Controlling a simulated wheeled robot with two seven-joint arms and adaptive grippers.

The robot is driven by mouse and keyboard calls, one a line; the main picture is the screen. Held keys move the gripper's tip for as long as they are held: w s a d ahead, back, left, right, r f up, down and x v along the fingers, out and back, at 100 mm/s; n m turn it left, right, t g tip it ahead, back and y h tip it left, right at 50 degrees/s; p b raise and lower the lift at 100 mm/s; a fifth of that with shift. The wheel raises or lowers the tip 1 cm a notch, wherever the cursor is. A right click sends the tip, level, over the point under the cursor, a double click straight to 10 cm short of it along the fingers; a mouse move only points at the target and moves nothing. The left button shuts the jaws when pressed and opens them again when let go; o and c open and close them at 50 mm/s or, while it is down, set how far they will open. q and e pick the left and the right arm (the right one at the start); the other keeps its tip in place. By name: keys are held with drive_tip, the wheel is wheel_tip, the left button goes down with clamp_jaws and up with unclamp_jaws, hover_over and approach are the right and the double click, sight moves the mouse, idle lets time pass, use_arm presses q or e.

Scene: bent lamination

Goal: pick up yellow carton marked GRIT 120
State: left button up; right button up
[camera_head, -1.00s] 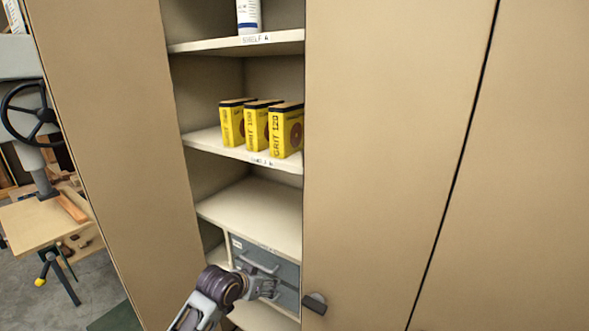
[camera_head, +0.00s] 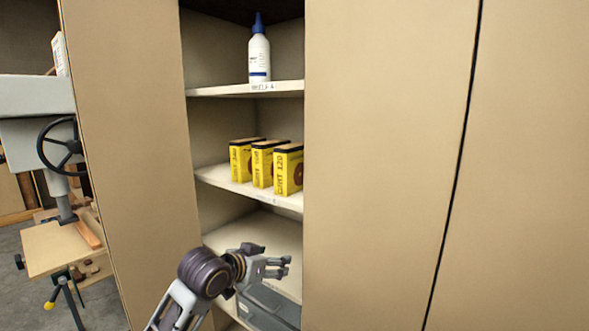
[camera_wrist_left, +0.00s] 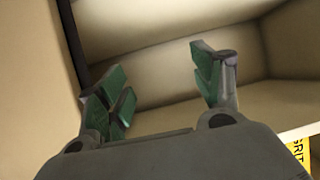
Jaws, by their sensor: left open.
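The yellow carton marked GRIT 120 (camera_head: 289,170) stands upright on the middle shelf (camera_head: 240,189), rightmost of three similar black-topped yellow cartons. Its right side is close to the cabinet's closed door panel. My left gripper (camera_head: 286,266) is open and empty, below that shelf and in front of the lower compartment. In the left wrist view its green-padded fingers (camera_wrist_left: 158,88) are spread apart. A yellow carton with partly cut-off lettering (camera_wrist_left: 300,152) shows at that view's lower right corner; I cannot tell which one. My right gripper is not in view.
The other two yellow cartons (camera_head: 241,160) (camera_head: 263,164) stand to the left. A white bottle with a blue cap (camera_head: 259,53) is on the shelf above. A grey drawer box (camera_head: 268,304) sits below. The door panel (camera_head: 385,165) bounds the opening on the right.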

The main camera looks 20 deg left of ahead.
use_arm(q)
drive_tip(key=w+r+t, duration=0.1)
drive_tip(key=r, duration=0.4)
drive_tip(key=a+r+t+h, duration=0.1)
drive_tip(key=r, duration=0.4)
drive_tip(key=w+r, duration=0.1)
drive_tip(key=r, duration=0.4)
drive_tip(key=shift+w+a+t, duration=0.2)
drive_tip(key=shift+w+t, duration=0.15)
drive_tip(key=shift+t, duration=0.05)
drive_tip(key=t+h, duration=0.2)
approach(279, 151)
drive_tip(key=x, duration=0.3)
drive_tip(key=shift+s+m, duration=0.15)
drive_tip(key=shift+m, duration=0.25)
drive_tip(key=p+x, duration=0.2)
drive_tip(key=x, duration=0.5)
drive_tip(key=shift+x, duration=0.8)
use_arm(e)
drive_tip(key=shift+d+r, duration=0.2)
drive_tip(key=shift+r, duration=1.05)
use_arm(q)
drive_tip(key=shift+f+p, duration=0.1)
drive_tip(key=shift+p, duration=0.2)
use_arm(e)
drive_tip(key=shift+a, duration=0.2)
